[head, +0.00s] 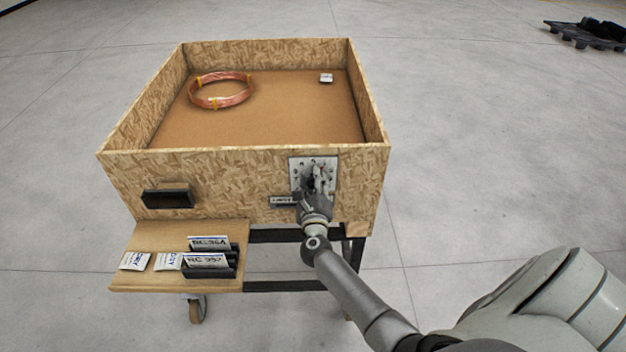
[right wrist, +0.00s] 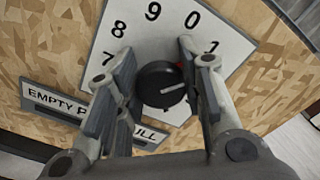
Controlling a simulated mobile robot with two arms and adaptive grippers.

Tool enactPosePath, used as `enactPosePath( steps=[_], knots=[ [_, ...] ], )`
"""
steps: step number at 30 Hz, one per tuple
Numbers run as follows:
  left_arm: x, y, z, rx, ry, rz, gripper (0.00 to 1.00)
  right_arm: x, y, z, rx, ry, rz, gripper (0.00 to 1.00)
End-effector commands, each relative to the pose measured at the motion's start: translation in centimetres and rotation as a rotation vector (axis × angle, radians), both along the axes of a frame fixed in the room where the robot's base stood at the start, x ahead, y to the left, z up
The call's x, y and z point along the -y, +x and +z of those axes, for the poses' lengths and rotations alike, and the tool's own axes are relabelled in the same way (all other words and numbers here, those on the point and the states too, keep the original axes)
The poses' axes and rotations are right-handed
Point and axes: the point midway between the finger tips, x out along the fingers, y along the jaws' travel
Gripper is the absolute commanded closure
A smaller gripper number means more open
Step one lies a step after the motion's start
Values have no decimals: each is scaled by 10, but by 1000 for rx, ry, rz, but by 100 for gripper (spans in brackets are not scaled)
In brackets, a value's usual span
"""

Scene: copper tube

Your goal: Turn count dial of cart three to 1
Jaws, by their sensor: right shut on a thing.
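The count dial is a round black knob (right wrist: 163,86) on a white number plate (right wrist: 225,38), shown in the right wrist view. 8, 9 and 0 read clearly; a digit right of 0 is partly hidden by a finger. The knob's white line points right and slightly up; a bit of red shows at its upper right edge. My right gripper (right wrist: 160,88) has its fingers on either side of the knob and is shut on it. In the head view the gripper (head: 318,188) covers much of the plate (head: 298,166) on the cart's front. My left gripper is out of view.
The chipboard cart (head: 230,165) holds a copper coil (head: 221,104) and a small white label (head: 326,78). A black handle (head: 167,198) and a side shelf (head: 150,280) with several cards are at left. An empty/full slider (right wrist: 92,110) is beside the dial.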

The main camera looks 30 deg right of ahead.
Motion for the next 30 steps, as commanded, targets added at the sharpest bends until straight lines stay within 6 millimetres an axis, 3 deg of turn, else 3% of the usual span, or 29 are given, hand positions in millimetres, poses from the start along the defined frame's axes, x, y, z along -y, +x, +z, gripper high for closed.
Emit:
enactPosePath(
  steps=[15, 16, 21, 30],
  knots=[
    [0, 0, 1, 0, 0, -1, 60, 0, 0, 0, -14, -21, 1, 88],
    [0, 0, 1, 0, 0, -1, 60, 0, 0, 0, -14, -21, 1, 62],
    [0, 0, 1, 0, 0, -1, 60, 0, 0, 0, -13, -20, 1, 42],
    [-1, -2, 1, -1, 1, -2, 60, -1, 0, 0, -13, -20, 0, 42]
  ],
)
